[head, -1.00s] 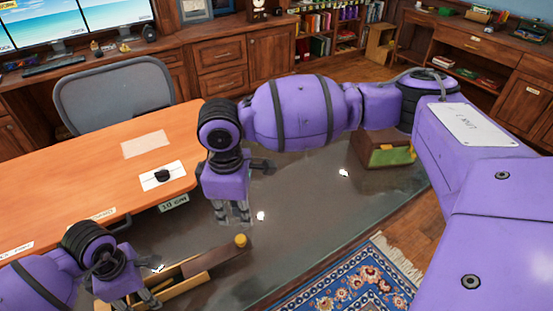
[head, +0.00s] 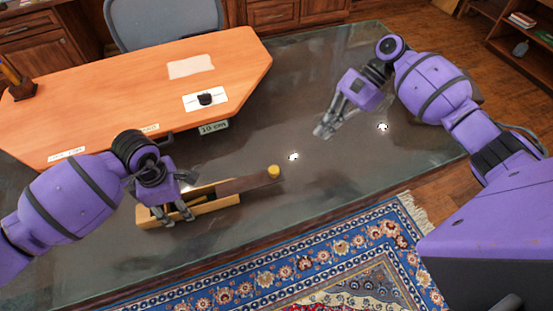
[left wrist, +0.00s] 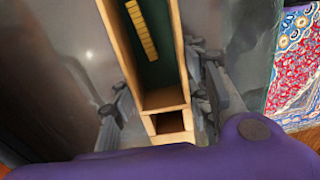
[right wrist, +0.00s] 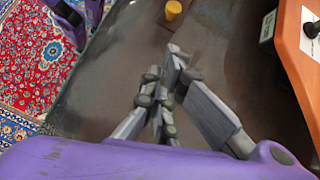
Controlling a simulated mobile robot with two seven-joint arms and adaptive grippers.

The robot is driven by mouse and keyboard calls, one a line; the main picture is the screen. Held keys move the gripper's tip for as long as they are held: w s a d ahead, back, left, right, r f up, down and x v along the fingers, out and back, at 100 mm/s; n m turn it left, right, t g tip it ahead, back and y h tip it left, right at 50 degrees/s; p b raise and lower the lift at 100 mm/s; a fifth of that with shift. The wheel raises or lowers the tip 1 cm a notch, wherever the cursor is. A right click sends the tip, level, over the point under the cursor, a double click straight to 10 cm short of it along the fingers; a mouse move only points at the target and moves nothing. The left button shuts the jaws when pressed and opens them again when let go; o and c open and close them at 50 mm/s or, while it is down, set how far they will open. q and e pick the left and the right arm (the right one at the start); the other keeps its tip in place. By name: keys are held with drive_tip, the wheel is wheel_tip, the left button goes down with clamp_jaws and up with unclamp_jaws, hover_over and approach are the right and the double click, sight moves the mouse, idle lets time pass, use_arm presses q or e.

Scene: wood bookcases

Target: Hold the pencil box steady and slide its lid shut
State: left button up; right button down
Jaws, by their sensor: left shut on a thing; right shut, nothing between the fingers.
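The pencil box (head: 215,205), a long light-wood box, lies on the dark glossy tabletop in the head view. Its dark lid (head: 240,183) sticks out past the right end and has a yellow knob (head: 273,171) at its far tip. The left part of the box is open. My left gripper (head: 172,216) is shut on the box near its left end, with fingers along both long walls in the left wrist view (left wrist: 163,98). My right gripper (head: 323,130) is shut and empty, right of and beyond the knob. The knob (right wrist: 173,9) shows ahead of its fingertips (right wrist: 172,68) in the right wrist view.
Inside the box a segmented yellow strip (left wrist: 142,30) lies on a dark green floor. An orange desk board (head: 110,100) with a black object (head: 205,99) on a white card lies behind the box. Dark tabletop (head: 310,190) is clear between knob and right gripper. A patterned rug (head: 330,255) lies below the front edge.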

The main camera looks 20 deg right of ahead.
sight(239, 184)
drive_tip(key=shift+m, duration=0.7)
drive_tip(key=x, duration=0.9)
drive_tip(key=shift+s+d+f, duration=0.1)
drive_tip(key=shift+s+f, duration=0.1)
drive_tip(key=shift+f, duration=0.15)
drive_tip(key=a, duration=0.2)
drive_tip(key=shift+s+a, duration=0.2)
drive_tip(key=shift+a, duration=0.05)
drive_tip(key=shift+s+a, duration=0.15)
drive_tip(key=shift+a, duration=0.55)
drive_tip(key=shift+a, duration=0.1)
drive_tip(key=a, duration=1.3)
drive_tip(key=shift+a, duration=0.35)
